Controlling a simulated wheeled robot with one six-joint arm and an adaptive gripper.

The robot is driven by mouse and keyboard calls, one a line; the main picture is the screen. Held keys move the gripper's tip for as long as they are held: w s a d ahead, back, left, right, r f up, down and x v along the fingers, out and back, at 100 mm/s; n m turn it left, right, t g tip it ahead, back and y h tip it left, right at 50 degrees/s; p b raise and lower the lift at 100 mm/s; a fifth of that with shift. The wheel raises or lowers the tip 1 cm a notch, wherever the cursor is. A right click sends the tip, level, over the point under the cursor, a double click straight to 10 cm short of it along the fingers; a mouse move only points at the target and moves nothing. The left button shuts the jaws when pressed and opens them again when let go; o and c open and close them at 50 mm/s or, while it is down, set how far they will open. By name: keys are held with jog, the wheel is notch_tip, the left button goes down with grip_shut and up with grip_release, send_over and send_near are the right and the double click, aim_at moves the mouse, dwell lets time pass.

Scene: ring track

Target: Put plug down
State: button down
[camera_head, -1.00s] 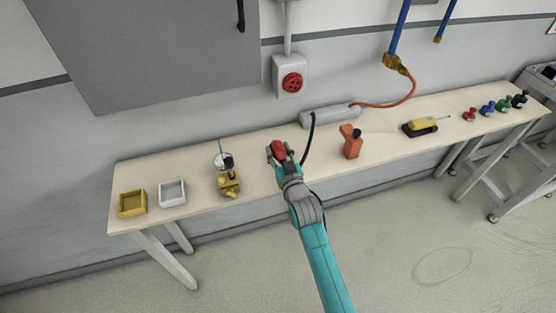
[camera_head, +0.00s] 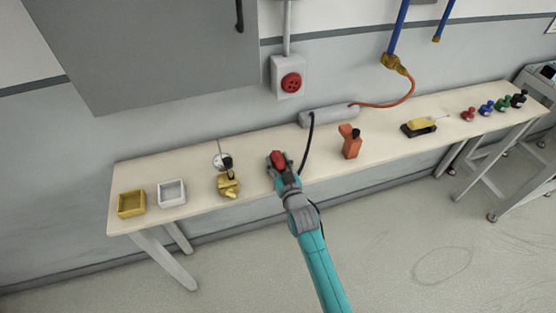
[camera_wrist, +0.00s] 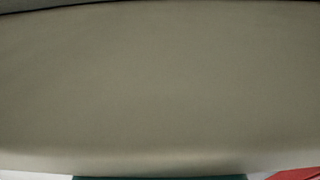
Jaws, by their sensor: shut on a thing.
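The red plug (camera_head: 278,158) is at the end of my teal arm in the head view, above or at the light wooden bench top. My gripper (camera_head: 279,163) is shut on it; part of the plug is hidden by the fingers. I cannot tell whether the plug touches the bench. A black cable (camera_head: 307,145) hangs from a grey cylinder to the bench just right of the gripper. In the wrist view a blurred beige surface fills the picture, with a red patch (camera_wrist: 296,174) at the lower right corner.
The bench (camera_head: 200,203) carries a yellow box (camera_head: 131,204), a white box (camera_head: 171,193) and a brass device (camera_head: 228,186) to the left. An orange tool (camera_head: 350,142) and a yellow tool (camera_head: 421,126) stand to the right. A red socket (camera_head: 291,83) is on the wall.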

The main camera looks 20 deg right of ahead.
jog(key=shift+f, duration=0.15)
jog(key=c, duration=0.5)
grip_release()
jog(key=shift+f, duration=0.1)
jog(key=shift+c, duration=0.2)
jog(key=shift+r, duration=0.5)
jog(key=s, duration=1.2)
jog(key=shift+r, duration=0.2)
